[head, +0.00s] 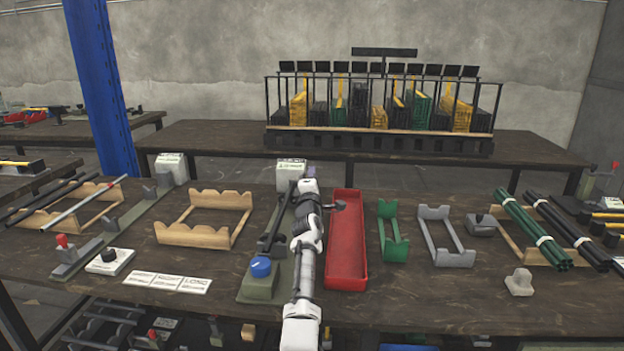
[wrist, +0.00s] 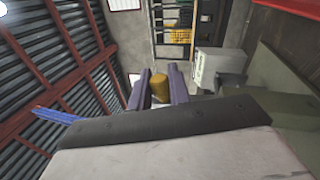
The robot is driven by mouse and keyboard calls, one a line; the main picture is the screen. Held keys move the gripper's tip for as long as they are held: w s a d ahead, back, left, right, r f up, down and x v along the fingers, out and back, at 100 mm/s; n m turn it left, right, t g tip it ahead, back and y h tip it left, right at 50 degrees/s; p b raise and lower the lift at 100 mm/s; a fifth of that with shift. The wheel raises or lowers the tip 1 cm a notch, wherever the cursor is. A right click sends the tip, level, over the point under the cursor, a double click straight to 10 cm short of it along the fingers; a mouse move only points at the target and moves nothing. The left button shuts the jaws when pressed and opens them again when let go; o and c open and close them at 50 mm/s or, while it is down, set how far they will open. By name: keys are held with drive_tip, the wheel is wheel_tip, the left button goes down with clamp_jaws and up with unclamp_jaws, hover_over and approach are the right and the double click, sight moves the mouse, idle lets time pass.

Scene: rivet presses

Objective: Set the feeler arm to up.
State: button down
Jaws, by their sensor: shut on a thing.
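A bench press with a green base (head: 257,284), a blue knob (head: 261,267) and a light grey box (head: 289,170) at its far end stands mid-table in the head view. My white and dark arm reaches over it and hides part of it. In the wrist view, my gripper (wrist: 160,84) has its two purple-grey fingers shut on a yellow cylindrical knob (wrist: 159,92). The grey box (wrist: 220,66) and the green base also show there, to the right. Whether the knob belongs to the feeler arm, and the feeler arm's angle, I cannot tell.
A red tray (head: 346,275) lies close to the right of my arm. A wooden cradle (head: 205,232) lies to the left, and green (head: 392,245) and grey (head: 445,252) cradles lie to the right. A rack (head: 380,142) stands on the table behind.

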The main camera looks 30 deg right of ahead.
drive_tip(key=c, duration=1.3)
unclamp_jaws()
drive_tip(key=shift+c, duration=0.2)
drive_tip(key=shift+s, duration=0.1)
drive_tip(key=p+v, duration=1)
drive_tip(key=v, duration=0.3)
drive_tip(key=shift+s+p, duration=0.3)
drive_tip(key=shift+a+f, duration=0.1)
drive_tip(key=shift+a, duration=0.05)
